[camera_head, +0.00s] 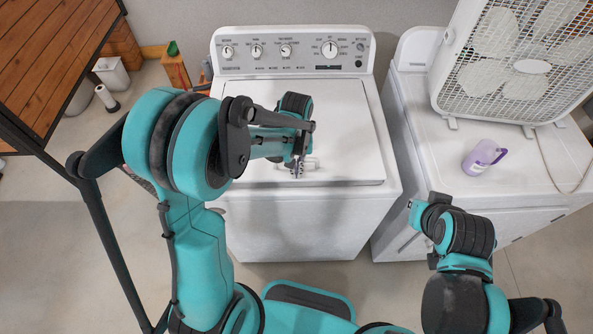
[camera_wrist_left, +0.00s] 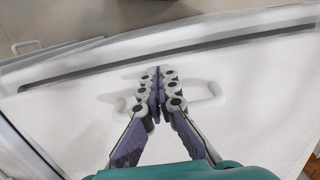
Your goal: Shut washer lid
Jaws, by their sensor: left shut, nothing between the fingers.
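The white washer (camera_head: 310,215) stands in the middle of the head view. Its lid (camera_head: 350,130) looks flat on the washer top, partly covered by my left arm. A pale handle (camera_head: 313,163) at the lid's front edge also shows in the left wrist view (camera_wrist_left: 211,92), partly behind the fingers. My left gripper (camera_head: 298,172) is shut and empty, right at the handle; I cannot tell if it touches. Its closed fingers show in the wrist view (camera_wrist_left: 157,75). My right arm is at the lower right; its fingers are not visible.
A dryer (camera_head: 410,85) stands right of the washer, carrying a box fan (camera_head: 520,60) and a purple-and-white jug (camera_head: 483,158). A wooden-topped table (camera_head: 50,60) with a dark frame is at the left. In the wrist view a dark slit (camera_wrist_left: 170,58) crosses the white surface.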

